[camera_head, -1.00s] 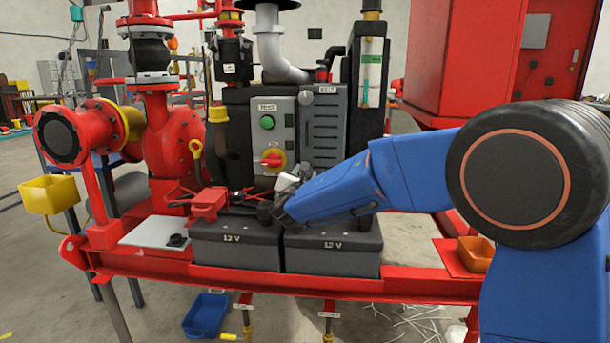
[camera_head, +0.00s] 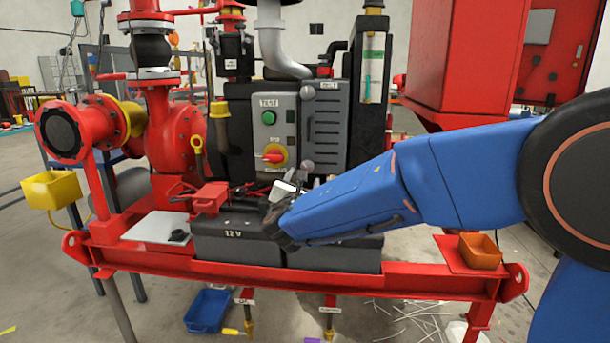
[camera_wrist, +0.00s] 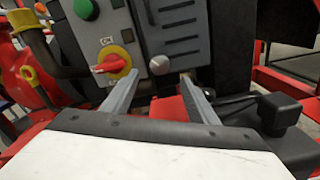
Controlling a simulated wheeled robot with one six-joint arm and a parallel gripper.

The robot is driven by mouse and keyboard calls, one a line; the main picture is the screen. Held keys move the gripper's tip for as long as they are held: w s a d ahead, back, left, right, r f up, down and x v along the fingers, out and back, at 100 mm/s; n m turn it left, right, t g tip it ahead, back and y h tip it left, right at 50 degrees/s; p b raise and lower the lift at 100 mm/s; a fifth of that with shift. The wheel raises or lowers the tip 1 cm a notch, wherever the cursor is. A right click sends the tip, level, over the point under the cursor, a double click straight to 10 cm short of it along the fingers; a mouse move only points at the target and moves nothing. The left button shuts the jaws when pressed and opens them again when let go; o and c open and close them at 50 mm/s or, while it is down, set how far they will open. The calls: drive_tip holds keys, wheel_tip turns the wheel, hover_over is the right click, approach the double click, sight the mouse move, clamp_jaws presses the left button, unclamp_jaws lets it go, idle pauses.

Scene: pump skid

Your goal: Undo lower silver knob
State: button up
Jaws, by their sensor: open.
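The lower silver knob (camera_head: 308,167) is a small round knob low on the grey cover of the control box, just above and beyond my gripper (camera_head: 287,188) in the head view. In the wrist view the same knob (camera_wrist: 159,65) shows ahead, between the lines of my two fingers. My gripper (camera_wrist: 157,77) is open, with nothing between the fingers, and appears short of the knob. A second, upper silver knob (camera_head: 307,93) sits at the cover's top left corner.
The red rotary switch (camera_wrist: 113,64) on its yellow plate is close by on the left, with a green button (camera_head: 268,117) above it. Black 12 V batteries (camera_head: 235,249) lie under my gripper. A red clamp (camera_head: 210,198) sits on the left battery.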

drive_tip(key=s, duration=0.8)
drive_tip(key=shift+s+a, duration=0.15)
